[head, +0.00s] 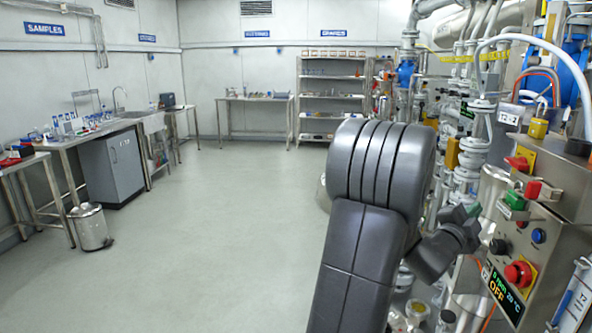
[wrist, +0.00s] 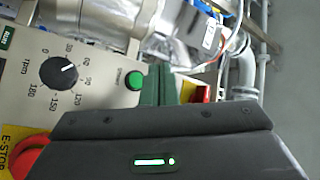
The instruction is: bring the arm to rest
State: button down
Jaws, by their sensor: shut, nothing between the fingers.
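My arm (head: 365,230) rises from the bottom of the head view and bends at a thick dark joint. My gripper (head: 472,211) hangs right of that joint, in front of the control panel (head: 548,262). In the wrist view my gripper (wrist: 160,76) shows dark green fingers, shut with nothing between them. They lie beside a green button (wrist: 134,80) in that picture. I cannot tell whether they touch the panel. The dark wrist housing hides the lower part of the wrist view.
Pipes and valves (head: 480,130) crowd behind my gripper. A shelf rack (head: 331,98) and benches line the walls. The floor (head: 210,220) to the left is clear around a bin (head: 90,227).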

jog(key=b, duration=0.2)
jog(key=d+b, duration=0.1)
jog(key=b, duration=0.1)
jog(key=shift+f, duration=0.25)
jog(key=shift+b, duration=0.7)
jog(key=r+p, duration=0.1)
jog(key=p, duration=0.3)
jog(key=shift+d+p, duration=0.15)
jog(key=shift+p, duration=0.6)
